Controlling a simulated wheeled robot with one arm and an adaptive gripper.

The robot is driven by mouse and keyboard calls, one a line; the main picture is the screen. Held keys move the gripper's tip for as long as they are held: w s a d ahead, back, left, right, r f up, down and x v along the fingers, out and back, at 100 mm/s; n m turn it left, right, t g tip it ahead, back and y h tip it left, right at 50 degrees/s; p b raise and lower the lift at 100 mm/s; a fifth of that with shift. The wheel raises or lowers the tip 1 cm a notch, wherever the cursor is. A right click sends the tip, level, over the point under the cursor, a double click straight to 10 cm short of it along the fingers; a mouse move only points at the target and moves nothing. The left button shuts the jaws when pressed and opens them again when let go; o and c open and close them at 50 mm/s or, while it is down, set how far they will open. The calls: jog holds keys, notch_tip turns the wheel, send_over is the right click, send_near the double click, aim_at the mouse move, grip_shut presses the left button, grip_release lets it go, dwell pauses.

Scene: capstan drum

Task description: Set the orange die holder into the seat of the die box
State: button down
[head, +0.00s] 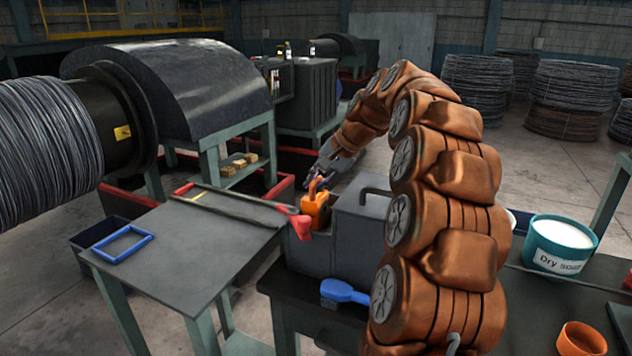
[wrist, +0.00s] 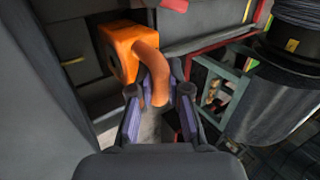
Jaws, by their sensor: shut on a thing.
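My gripper (head: 320,178) is shut on the curved handle of the orange die holder (head: 315,211). In the wrist view the fingers (wrist: 160,92) lie on both sides of the handle, and the holder's block (wrist: 121,48) shows beyond them. The grey die box (head: 352,238) stands on a dark bench, with a raised lid and handle on its right part. The holder is upright at the box's left part. The seat is hidden, and I cannot tell whether the holder touches the box or hangs just above it.
A red-handled tool (head: 245,200) lies across the grey table at left, its red end close to the holder. A blue frame (head: 122,244) lies on that table. A blue brush (head: 344,292) lies before the box. A dry soap tub (head: 558,246) and orange cup (head: 580,340) are at right.

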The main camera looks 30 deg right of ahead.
jog(key=shift+f+b, duration=0.75)
jog(key=shift+f, duration=0.75)
dwell(1.5)
jog(key=c, duration=1.1)
grip_release()
jog(key=shift+o, duration=0.5)
jog(key=shift+f, duration=0.1)
jog(key=o, duration=0.4)
jog(key=shift+r+p, duration=2.65)
jog(key=shift+r, duration=1.9)
